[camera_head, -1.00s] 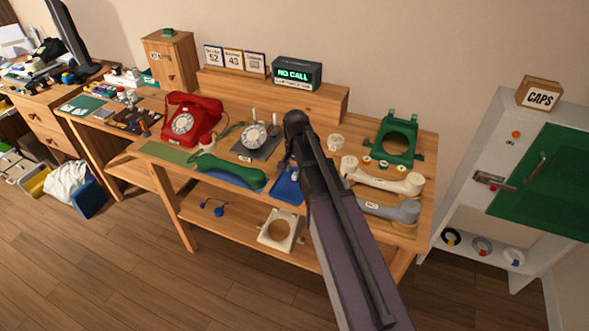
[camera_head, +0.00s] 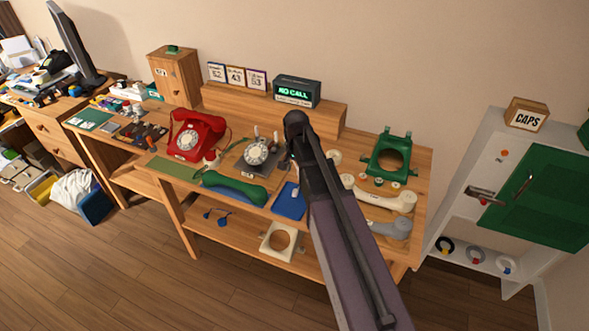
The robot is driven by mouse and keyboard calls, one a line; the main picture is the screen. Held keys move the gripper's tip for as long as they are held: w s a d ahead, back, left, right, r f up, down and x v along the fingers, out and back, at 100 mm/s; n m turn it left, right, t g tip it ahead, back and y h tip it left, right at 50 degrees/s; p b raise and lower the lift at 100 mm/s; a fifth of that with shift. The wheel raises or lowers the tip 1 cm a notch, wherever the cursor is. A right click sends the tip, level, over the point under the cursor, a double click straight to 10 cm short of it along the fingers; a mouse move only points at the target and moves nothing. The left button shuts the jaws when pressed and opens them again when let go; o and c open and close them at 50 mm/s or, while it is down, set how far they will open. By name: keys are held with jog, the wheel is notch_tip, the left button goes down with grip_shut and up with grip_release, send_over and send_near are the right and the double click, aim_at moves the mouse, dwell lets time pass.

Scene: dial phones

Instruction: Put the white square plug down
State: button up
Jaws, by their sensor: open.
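My dark arm (camera_head: 345,230) rises from the bottom edge and reaches over the wooden bench (camera_head: 420,190), its black joint (camera_head: 296,120) in front of the bench's back shelf. My gripper is not visible; the arm hides whatever lies behind it. I cannot pick out the white square plug with certainty. Small pale pieces lie near the red phone, too small to tell apart. A dial unit (camera_head: 257,152) sits on a dark plate left of my arm, and a blue tray (camera_head: 288,202) lies in front of it.
A red dial phone (camera_head: 196,135) and a green handset (camera_head: 236,188) are left of my arm. A green phone shell (camera_head: 391,154), a cream handset (camera_head: 386,199) and a grey handset (camera_head: 388,228) are right. A white cabinet with a green door (camera_head: 535,190) stands far right.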

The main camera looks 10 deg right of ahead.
jog(key=shift+r+p, duration=0.75)
jog(key=shift+r, duration=0.3)
jog(key=shift+s, duration=0.1)
jog(key=s+n, duration=0.7)
jog(key=s, duration=0.9)
jog(key=shift+s+a, duration=0.25)
jog(key=shift+a, duration=0.15)
